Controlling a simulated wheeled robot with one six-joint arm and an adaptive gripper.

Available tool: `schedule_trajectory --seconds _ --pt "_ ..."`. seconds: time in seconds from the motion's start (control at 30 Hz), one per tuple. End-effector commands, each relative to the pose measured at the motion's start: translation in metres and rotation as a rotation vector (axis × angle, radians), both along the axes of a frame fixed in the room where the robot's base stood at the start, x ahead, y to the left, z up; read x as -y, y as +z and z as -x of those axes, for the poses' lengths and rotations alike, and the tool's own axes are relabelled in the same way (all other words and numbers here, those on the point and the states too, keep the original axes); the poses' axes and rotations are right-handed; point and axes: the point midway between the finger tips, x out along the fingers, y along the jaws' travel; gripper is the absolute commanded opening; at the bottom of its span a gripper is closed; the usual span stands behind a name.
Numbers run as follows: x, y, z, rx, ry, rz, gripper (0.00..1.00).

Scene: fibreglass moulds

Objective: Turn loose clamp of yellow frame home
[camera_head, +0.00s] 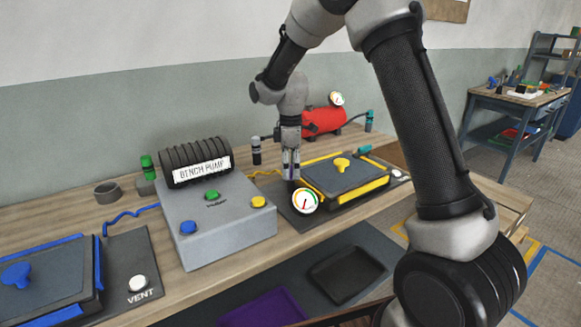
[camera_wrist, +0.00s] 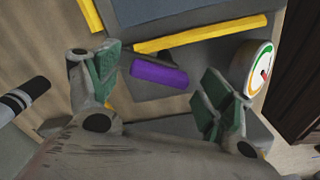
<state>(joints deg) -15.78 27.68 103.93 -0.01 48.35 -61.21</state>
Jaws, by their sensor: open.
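The yellow frame (camera_head: 330,208) lies on the bench at right, with yellow bars around a dark plate (camera_head: 348,175) that carries a yellow knob. Its yellow bars also show at the top of the wrist view (camera_wrist: 200,34). A short purple bar (camera_wrist: 158,75), perhaps a clamp handle, sits just outside one yellow bar, slanted slightly to it. A teal piece (camera_head: 365,149) is at the frame's far side. My gripper (camera_head: 291,172) points down at the frame's left end. In the wrist view its green-padded fingers (camera_wrist: 160,84) are open either side of the purple bar, apart from it.
A round gauge (camera_head: 304,201) stands close by my gripper, right of the fingers in the wrist view (camera_wrist: 262,68). The grey pump box (camera_head: 215,220) is to the left. A red tank (camera_head: 322,122) stands behind. A blue frame (camera_head: 45,245) is far left.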

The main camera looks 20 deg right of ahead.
Motion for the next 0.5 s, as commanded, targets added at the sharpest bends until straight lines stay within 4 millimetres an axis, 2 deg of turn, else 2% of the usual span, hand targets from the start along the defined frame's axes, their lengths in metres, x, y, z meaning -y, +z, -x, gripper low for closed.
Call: schedule_trajectory --seconds 0.13,0.37,0.5 --pt "0.0000 0.0001 0.0000 0.000 0.000 0.000 0.79" --pt "0.0000 0.0003 0.0000 0.000 0.000 0.000 0.37" --pt "0.0000 0.0003 0.0000 0.000 -0.002 0.000 0.35"
